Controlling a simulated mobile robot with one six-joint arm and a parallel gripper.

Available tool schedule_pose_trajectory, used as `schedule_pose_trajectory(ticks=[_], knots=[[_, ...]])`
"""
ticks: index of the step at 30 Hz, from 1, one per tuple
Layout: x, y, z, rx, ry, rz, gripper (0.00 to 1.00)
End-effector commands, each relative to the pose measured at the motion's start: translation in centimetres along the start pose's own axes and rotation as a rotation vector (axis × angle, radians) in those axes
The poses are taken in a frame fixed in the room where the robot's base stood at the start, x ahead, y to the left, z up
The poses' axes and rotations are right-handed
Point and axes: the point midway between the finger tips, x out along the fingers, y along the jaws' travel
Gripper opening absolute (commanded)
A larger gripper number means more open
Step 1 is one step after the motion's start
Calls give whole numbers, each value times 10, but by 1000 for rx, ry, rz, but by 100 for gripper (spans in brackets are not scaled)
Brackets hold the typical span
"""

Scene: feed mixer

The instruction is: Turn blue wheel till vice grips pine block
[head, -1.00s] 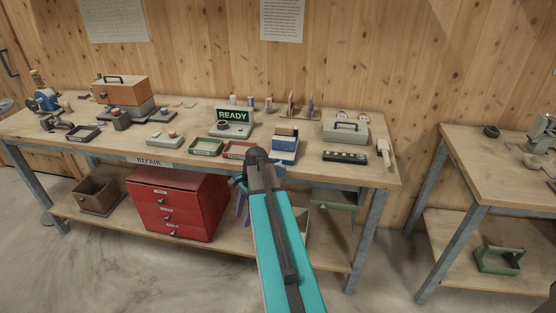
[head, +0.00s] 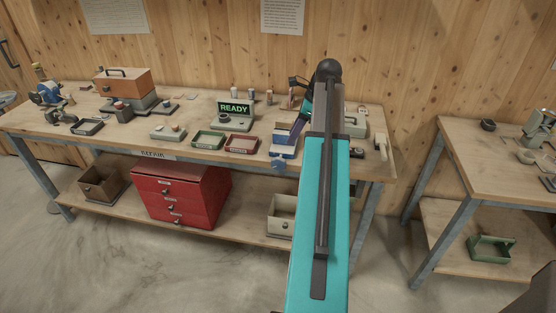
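A small blue device with a rounded blue part (head: 48,92) stands at the far left end of the long workbench. It looks like the vice with its blue wheel, but it is too small to tell the parts apart. I cannot tell whether this is the pine block or whether anything is between jaws. My teal arm rises at the centre right and bends down over the bench's front edge.
The long workbench (head: 130,148) holds an orange-brown box (head: 123,85), a READY display (head: 233,108), a green tray (head: 208,139), a red tray (head: 242,144) and a blue box (head: 284,150). Red drawers (head: 180,194) stand below. A second bench (head: 470,155) is at the right. Floor in front is clear.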

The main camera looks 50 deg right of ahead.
Motion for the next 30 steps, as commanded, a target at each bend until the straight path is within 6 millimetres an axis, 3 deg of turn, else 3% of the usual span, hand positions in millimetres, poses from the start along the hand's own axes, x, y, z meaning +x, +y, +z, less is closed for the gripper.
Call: schedule_pose_trajectory(ticks=[16, 30], knots=[[8, 1, 0, -2, 0, 1, 34], [55, 1, 0, -2, 0, 1, 34]])
